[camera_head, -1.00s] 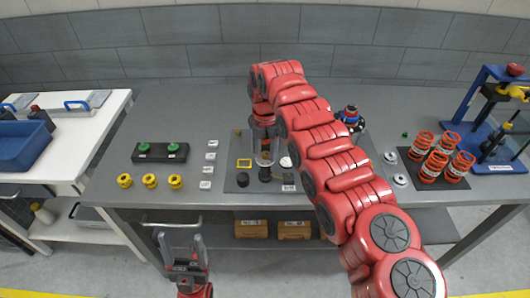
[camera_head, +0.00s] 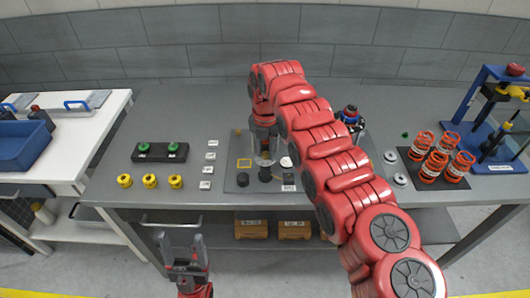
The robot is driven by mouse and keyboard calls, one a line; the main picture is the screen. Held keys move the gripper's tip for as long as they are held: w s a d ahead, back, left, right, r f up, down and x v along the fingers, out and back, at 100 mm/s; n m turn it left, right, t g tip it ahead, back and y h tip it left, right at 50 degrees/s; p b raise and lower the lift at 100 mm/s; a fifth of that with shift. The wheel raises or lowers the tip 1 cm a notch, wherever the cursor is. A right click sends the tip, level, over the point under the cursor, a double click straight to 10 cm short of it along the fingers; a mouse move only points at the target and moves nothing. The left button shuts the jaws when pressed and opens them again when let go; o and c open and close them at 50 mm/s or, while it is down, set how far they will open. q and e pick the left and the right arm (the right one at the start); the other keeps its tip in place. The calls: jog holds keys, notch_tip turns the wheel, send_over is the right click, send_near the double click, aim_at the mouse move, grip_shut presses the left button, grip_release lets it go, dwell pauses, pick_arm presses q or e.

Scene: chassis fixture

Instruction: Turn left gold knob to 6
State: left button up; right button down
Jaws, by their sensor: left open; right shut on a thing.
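Three yellow-gold knob-like pieces stand in a row on the bench at left, the leftmost (camera_head: 124,181) among them. A small gold piece (camera_head: 238,132) lies at the back left of the dark fixture plate (camera_head: 232,182). I cannot tell which is the task's knob, and no number is readable. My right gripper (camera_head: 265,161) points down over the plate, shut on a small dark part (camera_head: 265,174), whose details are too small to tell. My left gripper (camera_head: 182,248) is open and empty, in front of the bench.
A black box with two green knobs (camera_head: 145,148) stands behind the yellow pieces. White labelled blocks (camera_head: 210,156) line the plate's left. My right arm hides the plate's right part.

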jog(key=m+b, duration=0.1)
jog(key=m, duration=0.1)
jog(key=shift+f+m, duration=0.15)
jog(key=shift+m, duration=0.25)
jog(key=m+b, duration=0.2)
jog(key=m, duration=0.2)
jog(key=shift+m, duration=0.4)
jog(key=m+b, duration=0.1)
jog(key=m, duration=0.4)
jog(key=m+b, duration=0.1)
jog(key=m, duration=0.2)
jog(key=c, duration=0.8)
grip_release()
jog(key=shift+r+p, duration=0.3)
